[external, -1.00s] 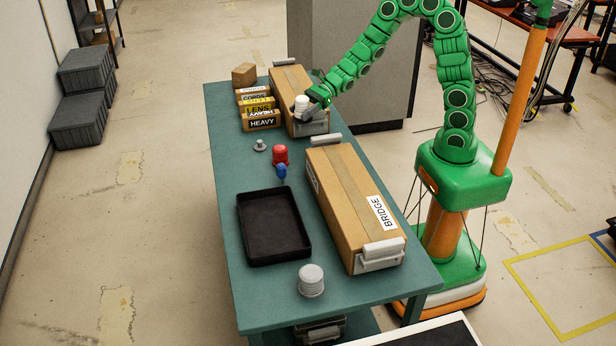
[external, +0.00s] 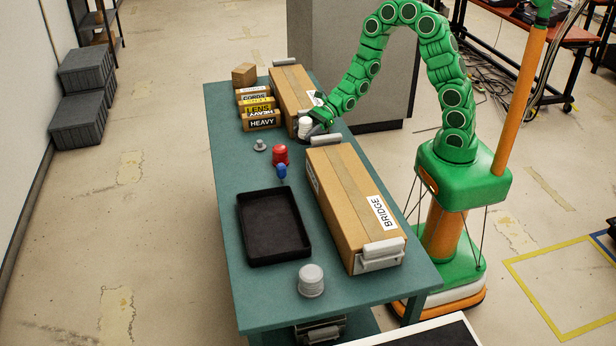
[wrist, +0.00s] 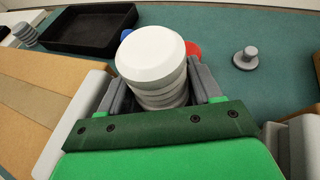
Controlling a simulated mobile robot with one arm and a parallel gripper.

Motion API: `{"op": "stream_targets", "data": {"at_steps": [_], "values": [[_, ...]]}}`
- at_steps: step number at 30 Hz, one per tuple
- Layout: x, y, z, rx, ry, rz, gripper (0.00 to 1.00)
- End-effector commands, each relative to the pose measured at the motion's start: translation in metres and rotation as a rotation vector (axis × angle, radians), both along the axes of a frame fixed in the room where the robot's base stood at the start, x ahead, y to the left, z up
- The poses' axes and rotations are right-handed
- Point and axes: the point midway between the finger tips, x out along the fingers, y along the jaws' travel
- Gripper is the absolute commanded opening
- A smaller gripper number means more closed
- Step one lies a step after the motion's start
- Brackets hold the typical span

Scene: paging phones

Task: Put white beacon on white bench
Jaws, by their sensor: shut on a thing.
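My gripper (external: 307,125) is shut on a white ribbed, round-topped beacon (external: 304,127) near the gap between the two long cardboard boxes. In the wrist view the white beacon (wrist: 150,55) stands between the fingers (wrist: 155,90), its cap toward the camera. I cannot tell whether its base touches anything. A light grey ribbed beacon (external: 311,280) stands on the near end of the teal table (external: 222,170). No clear white bench shows; a white-edged, dark-topped surface (external: 400,338) is cut off at the bottom of the external view.
The near box (external: 335,190), marked BRIDGE, and the far box (external: 288,85) line the table's right side. A red beacon (external: 280,155), a blue piece (external: 281,172), a grey knob (external: 260,145) and a black tray (external: 272,258) lie left of them. Labelled boxes (external: 260,120) stand farther back.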

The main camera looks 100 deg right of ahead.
Motion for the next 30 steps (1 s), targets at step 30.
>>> {"op": "stream_targets", "data": {"at_steps": [30], "values": [[0.000, 0.000, -0.082, 0.000, 0.001, 0.000, 0.14]]}}
